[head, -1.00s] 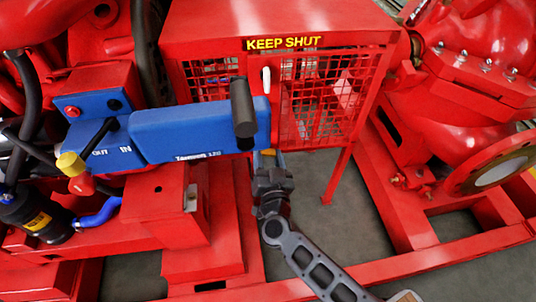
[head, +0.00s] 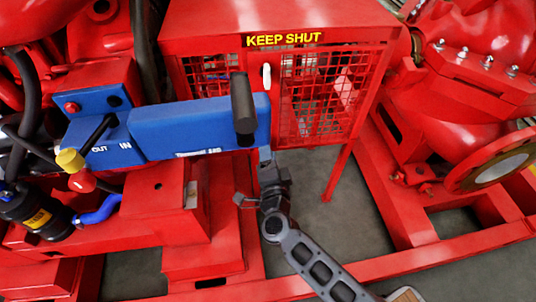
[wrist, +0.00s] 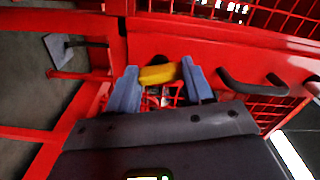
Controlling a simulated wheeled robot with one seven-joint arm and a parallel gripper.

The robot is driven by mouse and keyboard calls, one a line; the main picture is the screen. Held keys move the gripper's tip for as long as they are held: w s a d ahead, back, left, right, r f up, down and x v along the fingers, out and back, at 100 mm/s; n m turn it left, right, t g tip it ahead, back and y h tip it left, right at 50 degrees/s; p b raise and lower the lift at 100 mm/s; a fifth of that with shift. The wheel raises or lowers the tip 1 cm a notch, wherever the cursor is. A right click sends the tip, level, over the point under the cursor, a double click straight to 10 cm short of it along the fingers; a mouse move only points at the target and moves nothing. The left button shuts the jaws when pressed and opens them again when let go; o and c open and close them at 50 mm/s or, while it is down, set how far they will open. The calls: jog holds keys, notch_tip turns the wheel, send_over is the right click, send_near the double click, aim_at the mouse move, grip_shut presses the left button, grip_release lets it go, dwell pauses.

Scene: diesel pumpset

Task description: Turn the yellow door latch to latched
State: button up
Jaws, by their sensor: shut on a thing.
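The yellow door latch (wrist: 157,75) shows in the wrist view as a short bar, nearly level and slightly tilted, between the two blue-grey fingers of my gripper (wrist: 160,82). The gripper is shut on it. In the head view my gripper (head: 266,156) reaches up to the lower edge of the red mesh guard (head: 310,108), just under the blue box-shaped arm. That blue arm and my gripper hide the latch there, so I cannot tell its exact angle to the door.
The blue arm (head: 190,125) with its black cylinder end (head: 243,110) is close above my gripper. A white handle (head: 266,77) is on the guard below the KEEP SHUT label (head: 284,39). A dark curved handle (wrist: 250,85) is right of the fingers.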

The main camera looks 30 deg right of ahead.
jog(key=shift+m+b, duration=0.35)
jog(key=shift+m, duration=1.25)
jog(key=o, duration=1)
jog(key=shift+o, duration=0.2)
jog(key=p+v, duration=0.1)
jog(key=v, duration=0.6)
jog(key=shift+s+p, duration=0.3)
jog(key=shift+s, duration=0.1)
jog(key=shift+a, duration=0.1)
